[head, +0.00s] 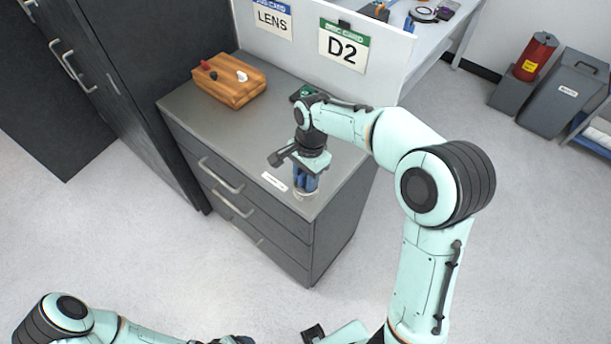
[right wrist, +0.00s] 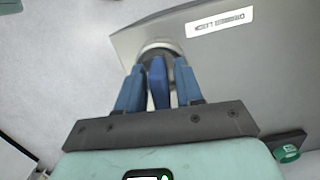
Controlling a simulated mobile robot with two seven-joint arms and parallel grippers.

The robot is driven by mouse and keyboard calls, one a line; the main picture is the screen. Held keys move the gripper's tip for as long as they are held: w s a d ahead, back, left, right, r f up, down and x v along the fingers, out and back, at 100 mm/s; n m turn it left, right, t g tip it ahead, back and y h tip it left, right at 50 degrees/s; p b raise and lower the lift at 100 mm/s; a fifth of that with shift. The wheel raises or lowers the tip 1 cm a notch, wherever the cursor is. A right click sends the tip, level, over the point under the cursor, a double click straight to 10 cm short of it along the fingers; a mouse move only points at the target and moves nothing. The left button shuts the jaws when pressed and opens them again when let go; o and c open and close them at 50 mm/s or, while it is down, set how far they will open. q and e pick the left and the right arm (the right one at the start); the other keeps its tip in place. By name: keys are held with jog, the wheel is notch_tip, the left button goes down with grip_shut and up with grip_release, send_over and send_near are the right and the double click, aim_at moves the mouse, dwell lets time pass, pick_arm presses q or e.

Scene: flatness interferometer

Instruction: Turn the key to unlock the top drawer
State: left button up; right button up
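The dark grey drawer cabinet (head: 308,233) stands in the middle of the head view with several handled drawers. The round lock (right wrist: 160,47) sits at the front right corner of its top, beside a white label (right wrist: 221,22). It also shows in the head view (head: 306,194). A blue key (right wrist: 158,84) stands at the lock, between the two blue fingers of my right gripper (right wrist: 160,72). A narrow gap shows beside the key. In the head view the right gripper (head: 306,181) points down over the lock and hides most of the key. My left gripper (head: 235,340) is barely visible at the bottom edge.
A wooden block (head: 229,82) with small knobs stands at the back left of the cabinet top. A white panel with the D2 sign (head: 343,47) rises behind. Tall dark cabinets (head: 125,85) stand at left. A red canister (head: 535,57) and grey bin (head: 565,95) are far right.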

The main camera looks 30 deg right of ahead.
jog(key=shift+o, duration=0.7)
jog(key=r, duration=0.4)
jog(key=d+r+p, duration=0.1)
jog(key=r, duration=0.3)
jog(key=r+p, duration=0.1)
jog(key=r, duration=0.3)
jog(key=shift+w+d, duration=0.2)
jog(key=shift+w, duration=0.05)
pick_arm(q)
jog(key=shift+w+r, duration=1.15)
jog(key=shift+r, duration=0.25)
pick_arm(e)
jog(key=shift+r, duration=0.65)
jog(key=shift+d, duration=0.1)
pick_arm(q)
jog(key=shift+t, duration=0.4)
jog(key=shift+w+r+p, duration=1.2)
jog(key=shift+w+r, duration=0.35)
jog(key=shift+w, duration=0.2)
pick_arm(e)
notch_tip(320, 180, up, 8)
jog(key=shift+d, duration=0.45)
